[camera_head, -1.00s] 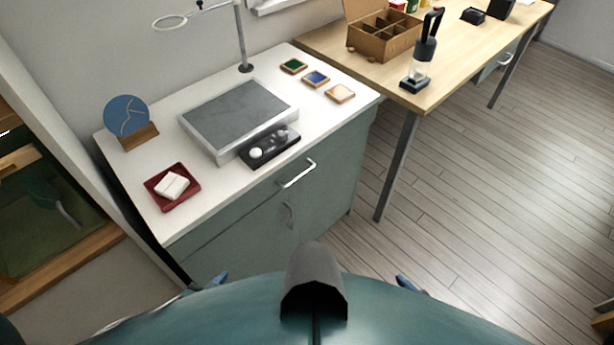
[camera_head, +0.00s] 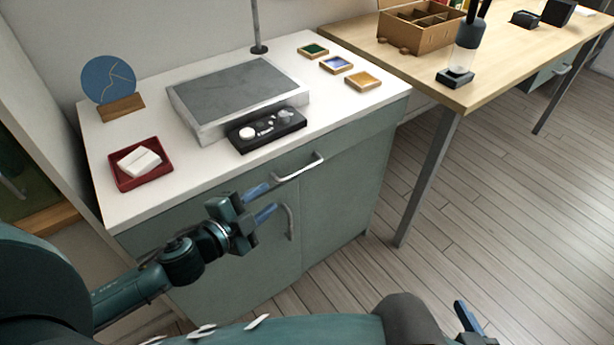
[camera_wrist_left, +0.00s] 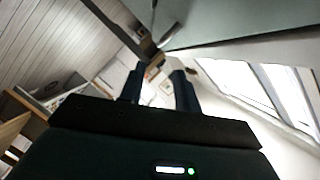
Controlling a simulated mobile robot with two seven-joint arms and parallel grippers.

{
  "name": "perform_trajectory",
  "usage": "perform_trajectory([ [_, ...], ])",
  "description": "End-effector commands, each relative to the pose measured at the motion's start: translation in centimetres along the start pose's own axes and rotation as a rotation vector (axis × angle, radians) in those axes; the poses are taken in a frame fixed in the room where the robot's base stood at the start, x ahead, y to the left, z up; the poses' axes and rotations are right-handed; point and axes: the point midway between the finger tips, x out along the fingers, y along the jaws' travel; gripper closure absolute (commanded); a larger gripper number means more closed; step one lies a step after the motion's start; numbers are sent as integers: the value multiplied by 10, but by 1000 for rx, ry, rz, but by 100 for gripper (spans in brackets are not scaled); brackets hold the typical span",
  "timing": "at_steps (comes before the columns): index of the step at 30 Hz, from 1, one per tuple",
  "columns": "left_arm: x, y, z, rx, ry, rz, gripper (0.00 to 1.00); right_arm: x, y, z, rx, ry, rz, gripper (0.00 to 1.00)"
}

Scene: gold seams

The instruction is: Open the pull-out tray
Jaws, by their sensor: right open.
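The white cabinet has a green front with a wide upper drawer panel (camera_head: 240,185), which looks closed and seems to be the pull-out tray. My left gripper (camera_head: 264,202) is open and empty, in front of the cabinet, left of and lower than the handle in the picture. Its two fingers stand apart in the left wrist view (camera_wrist_left: 158,88). A pale metal bar, probably a handle, shows just beyond them. My right gripper (camera_head: 468,320) is open at the bottom edge, partly cut off.
A curved door handle (camera_head: 289,222) sits below the drawer. On the top are a grey slab (camera_head: 238,92), a black control box (camera_head: 266,129), a red dish (camera_head: 140,163) and a blue disc (camera_head: 109,80). A wooden table (camera_head: 480,75) stands right; floor there is clear.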

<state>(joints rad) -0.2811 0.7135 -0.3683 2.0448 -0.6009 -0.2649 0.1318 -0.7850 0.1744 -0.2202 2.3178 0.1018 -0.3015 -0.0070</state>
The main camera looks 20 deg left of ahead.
Motion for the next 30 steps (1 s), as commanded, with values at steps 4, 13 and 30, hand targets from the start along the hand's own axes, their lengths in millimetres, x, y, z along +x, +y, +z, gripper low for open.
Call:
perform_trajectory([
  [4,13,-2,-1,2,1,-3,68,-1,0,-1,1,0,0,33],
  [13,66,-3,0,1,-1,-4,68,0,0,0,0,0,1,33],
  [30,130,-1,0,-1,-2,0,68,-3,1,1,-3,6,5,33],
])
